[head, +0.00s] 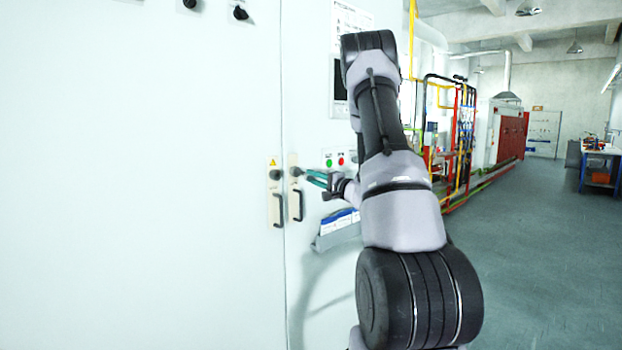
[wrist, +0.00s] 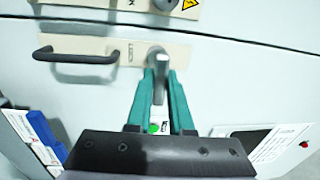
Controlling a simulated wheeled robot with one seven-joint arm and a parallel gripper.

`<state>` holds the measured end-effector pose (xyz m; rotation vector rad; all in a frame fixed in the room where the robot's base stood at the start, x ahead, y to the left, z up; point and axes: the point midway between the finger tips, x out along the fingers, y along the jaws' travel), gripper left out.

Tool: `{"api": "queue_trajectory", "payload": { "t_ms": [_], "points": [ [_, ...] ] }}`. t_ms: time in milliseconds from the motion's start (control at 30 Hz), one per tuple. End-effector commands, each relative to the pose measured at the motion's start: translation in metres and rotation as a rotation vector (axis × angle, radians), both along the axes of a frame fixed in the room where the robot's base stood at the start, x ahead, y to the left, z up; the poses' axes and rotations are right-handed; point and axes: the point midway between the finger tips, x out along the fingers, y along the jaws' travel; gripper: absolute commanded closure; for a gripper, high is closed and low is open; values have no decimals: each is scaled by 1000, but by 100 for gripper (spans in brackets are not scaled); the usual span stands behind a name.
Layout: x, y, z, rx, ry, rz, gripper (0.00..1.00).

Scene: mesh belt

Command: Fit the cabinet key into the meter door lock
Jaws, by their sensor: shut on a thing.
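My gripper (head: 317,178) has teal fingers and is shut on the cabinet key. In the wrist view the grey key (wrist: 160,88) shows between the fingertips (wrist: 161,80), pointing at a round dark lock (wrist: 156,53). The lock sits on a beige plate with a small label and a black handle. In the head view this lock (head: 296,171) is on the right-hand door's plate, just left of the fingertips. The key's tip overlaps the lock in the wrist view; I cannot tell whether it is inside, touching or just short. The fingers hide part of the key.
A second lock (head: 275,175) is on the neighbouring plate, under a yellow warning sign (head: 273,161). Black handles hang below both locks. Green and red buttons (head: 340,160) and a document holder (head: 338,228) are close to my gripper. Open floor lies right.

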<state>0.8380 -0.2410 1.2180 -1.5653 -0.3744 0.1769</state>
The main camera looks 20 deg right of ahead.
Motion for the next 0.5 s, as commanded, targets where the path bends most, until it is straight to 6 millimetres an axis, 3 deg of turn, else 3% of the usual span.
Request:
{"api": "queue_trajectory", "payload": {
  "t_ms": [500],
  "points": [
    [-18,-7,1,0,-1,-1,100]
  ]
}}
